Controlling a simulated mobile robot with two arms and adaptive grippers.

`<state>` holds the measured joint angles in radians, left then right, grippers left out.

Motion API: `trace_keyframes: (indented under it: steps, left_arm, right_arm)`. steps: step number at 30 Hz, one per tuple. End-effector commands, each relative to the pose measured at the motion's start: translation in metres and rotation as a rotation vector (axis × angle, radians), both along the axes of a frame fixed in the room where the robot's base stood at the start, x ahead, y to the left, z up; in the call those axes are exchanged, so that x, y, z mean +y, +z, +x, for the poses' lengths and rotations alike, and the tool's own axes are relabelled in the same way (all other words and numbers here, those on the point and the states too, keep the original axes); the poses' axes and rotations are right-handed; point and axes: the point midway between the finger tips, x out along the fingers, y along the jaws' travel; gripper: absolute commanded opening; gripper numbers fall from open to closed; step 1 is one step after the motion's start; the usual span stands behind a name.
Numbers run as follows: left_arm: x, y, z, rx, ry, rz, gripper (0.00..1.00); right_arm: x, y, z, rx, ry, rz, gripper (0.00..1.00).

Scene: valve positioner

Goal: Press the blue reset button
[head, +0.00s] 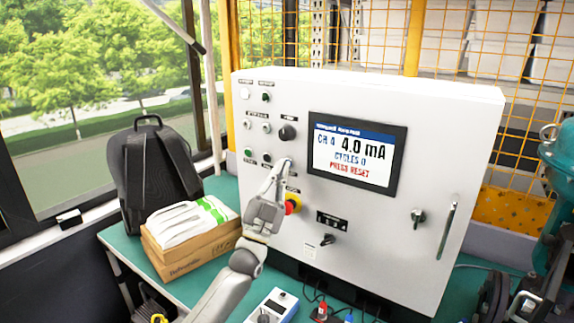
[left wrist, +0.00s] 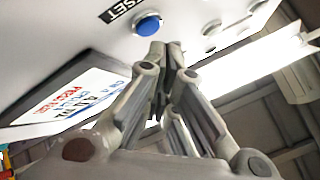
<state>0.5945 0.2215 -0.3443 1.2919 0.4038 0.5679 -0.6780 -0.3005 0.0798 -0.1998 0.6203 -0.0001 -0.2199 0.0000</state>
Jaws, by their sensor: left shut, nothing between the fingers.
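The blue reset button (left wrist: 148,25) is a round cap on the white cabinet front, beside a label ending in "SET" (left wrist: 125,8). My left gripper (left wrist: 167,50) is shut and empty, its fingertips close to the button's lower edge in the left wrist view. I cannot tell whether they touch it. In the head view the left gripper (head: 282,168) reaches up to the cabinet panel (head: 350,225) and hides most of the button. The screen (head: 354,153) reads "CH A 4.0 mA", "CYCLES 0" and "PRESS RESET". My right gripper is not in view.
A red emergency knob on a yellow base (head: 293,204) sits just beside my left gripper. A black knob (head: 287,132) is above. A cardboard box (head: 190,255) and a black backpack (head: 155,175) stand left on the green bench. A blue-white device (head: 272,307) lies in front.

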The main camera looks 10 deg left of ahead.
Motion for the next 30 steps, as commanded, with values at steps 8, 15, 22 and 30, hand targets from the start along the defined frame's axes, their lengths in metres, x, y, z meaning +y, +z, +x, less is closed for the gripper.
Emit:
trace_keyframes:
  steps: [8, 15, 22, 30]
  left_arm:
    - [0.0, -0.001, 0.001, 0.0, 0.0, 0.0, 0.0]
    - [-0.003, -0.001, 0.007, 0.0, 0.0, 0.0, 0.0]
    - [-0.003, 0.0, 0.008, 0.0, 0.0, 0.0, 0.0]
    - [-0.003, 0.0, 0.009, 0.0, 0.0, 0.0, 0.0]
  right_arm:
    - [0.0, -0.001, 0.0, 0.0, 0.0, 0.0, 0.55]
    - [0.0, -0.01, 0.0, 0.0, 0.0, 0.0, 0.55]
    - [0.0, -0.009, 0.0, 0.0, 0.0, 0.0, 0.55]
    - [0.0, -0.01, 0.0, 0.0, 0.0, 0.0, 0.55]
